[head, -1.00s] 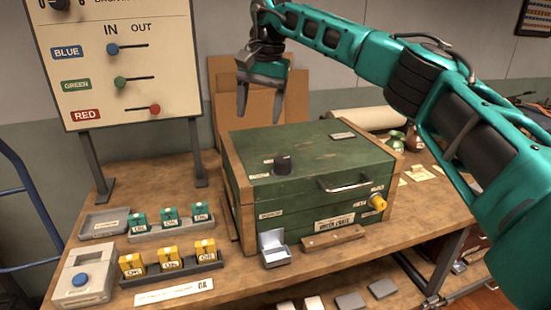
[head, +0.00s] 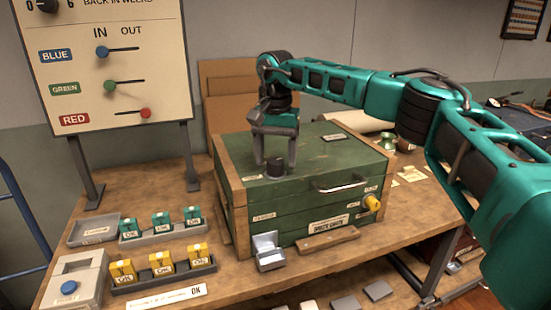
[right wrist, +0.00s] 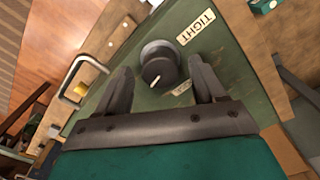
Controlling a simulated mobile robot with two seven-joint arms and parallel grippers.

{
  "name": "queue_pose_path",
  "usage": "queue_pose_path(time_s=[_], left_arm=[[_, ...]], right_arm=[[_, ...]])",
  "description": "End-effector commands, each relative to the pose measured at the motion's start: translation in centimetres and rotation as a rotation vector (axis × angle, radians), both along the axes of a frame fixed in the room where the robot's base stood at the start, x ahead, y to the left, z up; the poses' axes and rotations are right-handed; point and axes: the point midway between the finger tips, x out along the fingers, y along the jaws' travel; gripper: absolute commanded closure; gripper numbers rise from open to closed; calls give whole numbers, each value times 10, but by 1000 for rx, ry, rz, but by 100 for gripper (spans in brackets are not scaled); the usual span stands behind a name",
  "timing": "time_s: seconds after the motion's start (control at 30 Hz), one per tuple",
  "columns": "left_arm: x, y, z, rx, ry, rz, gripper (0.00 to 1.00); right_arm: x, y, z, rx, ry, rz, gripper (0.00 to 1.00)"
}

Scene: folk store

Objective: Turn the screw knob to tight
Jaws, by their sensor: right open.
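The dark screw knob (head: 276,167) stands on the green lid of the wooden-edged crate (head: 330,157). In the right wrist view the knob (right wrist: 159,66) has a pale pointer mark on its face, and a "TIGHT" label (right wrist: 196,27) lies beside it. A second label near the knob is partly hidden by a finger. In the right wrist view the open fingers (right wrist: 160,80) are on either side of the knob's near edge, with gaps and no clear contact. My left gripper is not in view.
A metal handle (head: 342,184) and a yellow knob (head: 373,203) are on the crate's front. A small open grey box (head: 268,251) stands before it. Trays of teal and yellow blocks (head: 163,268) are at left, below the sign board (head: 108,60).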

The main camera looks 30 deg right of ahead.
Motion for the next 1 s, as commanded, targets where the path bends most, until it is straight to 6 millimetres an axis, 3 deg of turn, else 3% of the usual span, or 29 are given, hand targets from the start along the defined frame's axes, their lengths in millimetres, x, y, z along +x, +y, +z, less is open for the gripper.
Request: queue_pose_path(time_s=[0.37, 1.0], left_arm=[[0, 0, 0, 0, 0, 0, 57], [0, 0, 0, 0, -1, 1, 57]], right_arm=[[0, 0, -8, 0, 0, 0, 31], [0, 0, -7, 0, 0, 1, 87]])
